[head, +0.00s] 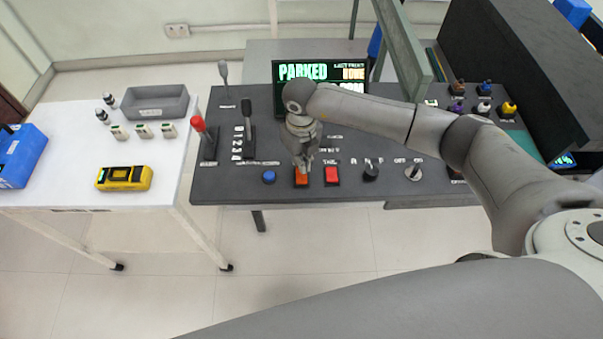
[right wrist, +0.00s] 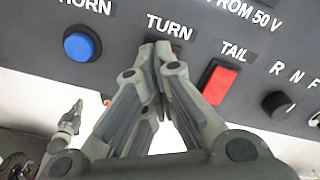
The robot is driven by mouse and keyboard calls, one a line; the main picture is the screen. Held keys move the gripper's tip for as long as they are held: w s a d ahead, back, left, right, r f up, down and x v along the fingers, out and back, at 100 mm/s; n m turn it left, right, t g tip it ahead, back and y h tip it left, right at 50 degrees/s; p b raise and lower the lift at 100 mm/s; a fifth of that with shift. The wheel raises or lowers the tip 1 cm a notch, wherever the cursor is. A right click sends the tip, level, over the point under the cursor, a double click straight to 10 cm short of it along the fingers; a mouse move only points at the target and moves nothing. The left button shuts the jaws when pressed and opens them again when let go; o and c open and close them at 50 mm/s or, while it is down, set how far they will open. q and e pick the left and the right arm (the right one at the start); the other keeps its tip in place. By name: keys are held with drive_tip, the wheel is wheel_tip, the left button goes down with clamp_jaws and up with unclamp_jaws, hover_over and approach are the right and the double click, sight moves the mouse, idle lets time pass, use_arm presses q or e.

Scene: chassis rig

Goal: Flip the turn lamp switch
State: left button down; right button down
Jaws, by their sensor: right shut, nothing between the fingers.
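The turn lamp switch is the orange rocker (head: 301,179) at the front of the grey console in the head view. My right gripper (head: 303,168) is shut and empty, pointing down, with its fingertips over this switch. In the right wrist view my right gripper (right wrist: 160,52) has its fingertips together just under the TURN label (right wrist: 168,27). The fingers hide the switch there, so I cannot tell whether they touch it. A small grey jointed shape (right wrist: 68,125) at the lower left of that view looks like my left gripper; its jaws are unclear.
The blue HORN button (head: 269,177) is left of the switch and the red TAIL switch (head: 332,175) is close on its right. A black knob (head: 371,172) stands further right. Levers rise at the console's left. A white table (head: 75,150) stands to the left.

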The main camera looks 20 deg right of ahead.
drive_tip(key=shift+f+b, duration=0.95)
drive_tip(key=shift+f, duration=0.25)
idle(0.3)
drive_tip(key=shift+s+r, duration=0.1)
drive_tip(key=shift+r, duration=0.05)
drive_tip(key=shift+r+p, duration=2.3)
drive_tip(key=shift+r, duration=1.15)
